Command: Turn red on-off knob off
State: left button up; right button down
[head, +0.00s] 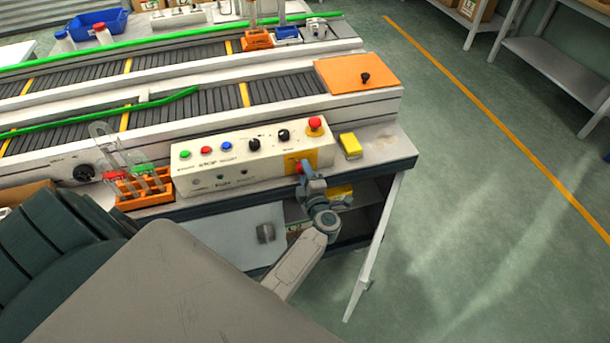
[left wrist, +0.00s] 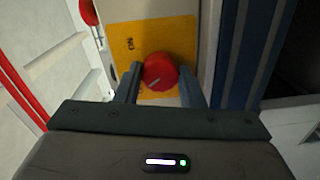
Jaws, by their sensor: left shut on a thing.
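In the head view my left gripper (head: 303,172) is at the lower right end of the white control panel (head: 215,170), by an orange-yellow plate (head: 293,162). The knob is mostly hidden there. My right gripper is not in view.
A red emergency button (head: 315,124) stands on the panel's top right, close above my left gripper. A yellow block (head: 350,146) lies to the right of the panel. An orange rack (head: 145,188) with glassware stands at its left. Open floor lies right of the table.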

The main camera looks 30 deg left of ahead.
pick_arm(q)
jog(key=shift+f+n+b, duration=0.1)
jog(key=shift+n+b, duration=0.3)
jog(key=shift+n, duration=0.6)
jog(key=o, duration=1)
jog(key=b+v, duration=0.2)
jog(key=v, duration=0.5)
jog(key=shift+s+d, duration=0.2)
